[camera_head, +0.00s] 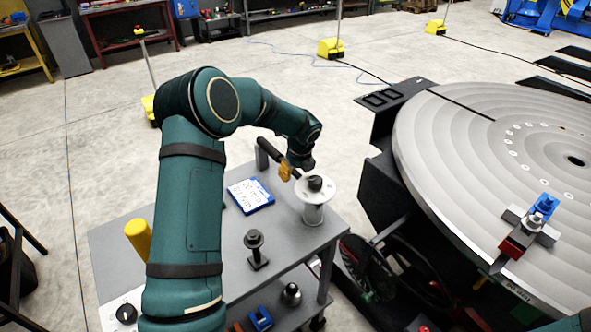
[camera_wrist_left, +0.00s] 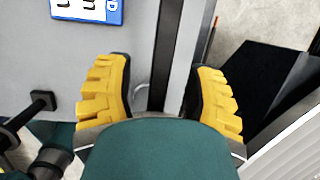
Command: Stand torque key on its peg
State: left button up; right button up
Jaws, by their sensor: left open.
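My left gripper (camera_head: 286,170) is over the far right side of the grey cart, with its yellow fingers partly hidden by my arm. In the left wrist view the left gripper (camera_wrist_left: 162,75) is open, its fingers either side of a dark bar (camera_wrist_left: 168,50), touching nothing that I can make out. A black piece with a round head and short stem (camera_head: 254,243) stands on the cart; it also shows in the wrist view (camera_wrist_left: 42,101). A silver flanged cylinder (camera_head: 313,213) with a black knob (camera_head: 315,184) stands at the right edge. I cannot tell which piece is the torque key or its peg.
A blue-framed card (camera_head: 250,195) lies on the cart top (camera_head: 220,240). A yellow cylinder (camera_head: 138,240) stands at its left. The large round tilting table (camera_head: 470,130) stands close on the right, with a blue and red clamp (camera_head: 535,220) on it. A lower shelf holds small parts.

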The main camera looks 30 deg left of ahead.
pick_arm(q)
jog(key=shift+o, duration=0.6)
jog(key=shift+r, duration=0.1)
jog(key=shift+w+a+p+v, duration=0.1)
jog(key=shift+a+p+v, duration=0.05)
jog(key=shift+p+v, duration=0.9)
jog(key=shift+w+a+p+v, duration=0.15)
jog(key=shift+p+v, duration=0.7)
jog(key=shift+v, duration=0.4)
jog(key=shift+w+a+p+v, duration=0.1)
jog(key=shift+a+p+v, duration=0.1)
jog(key=shift+p+v, duration=0.85)
jog(key=shift+r, duration=0.25)
